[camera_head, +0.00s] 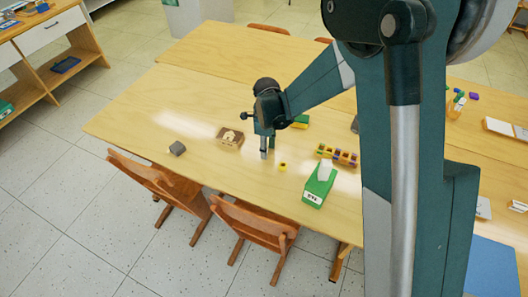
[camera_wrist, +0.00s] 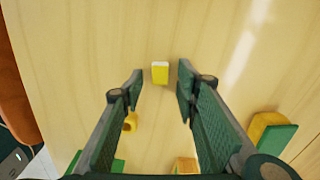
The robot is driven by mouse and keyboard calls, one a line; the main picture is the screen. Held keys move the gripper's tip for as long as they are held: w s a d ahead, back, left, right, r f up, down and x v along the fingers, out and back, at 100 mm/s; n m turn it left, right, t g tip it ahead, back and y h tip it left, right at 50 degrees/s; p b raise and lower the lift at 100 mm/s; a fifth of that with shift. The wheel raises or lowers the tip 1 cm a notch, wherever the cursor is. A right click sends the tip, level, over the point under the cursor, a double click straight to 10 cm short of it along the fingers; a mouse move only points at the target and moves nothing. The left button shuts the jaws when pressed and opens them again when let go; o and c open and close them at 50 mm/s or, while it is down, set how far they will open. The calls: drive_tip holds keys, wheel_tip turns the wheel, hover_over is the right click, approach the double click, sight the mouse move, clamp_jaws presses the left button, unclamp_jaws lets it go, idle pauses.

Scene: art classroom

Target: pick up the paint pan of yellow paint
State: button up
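The paint pan of yellow paint seems to be the small yellow block with a white edge (camera_wrist: 160,72) in the wrist view. It lies on the wooden table, in the gap between my fingertips as seen from the wrist. My gripper (camera_wrist: 161,74) is open, with a finger on each side of the pan; I cannot tell how far above the table the tips are. In the head view my gripper (camera_head: 267,152) points down over the table, and the pan seems hidden behind it.
A small yellow object (camera_head: 283,167) stands close to my gripper. A green tissue box (camera_head: 318,188) and a colourful toy train (camera_head: 338,155) are to the right. A brown box (camera_head: 229,139) and grey block (camera_head: 177,148) are to the left. The table's left end (camera_head: 125,115) is clear.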

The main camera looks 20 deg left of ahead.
drive_tip(key=c, duration=0.8)
wheel_tip(320, 180, up, 10)
drive_tip(key=p, duration=0.2)
idle(0.3)
idle(0.5)
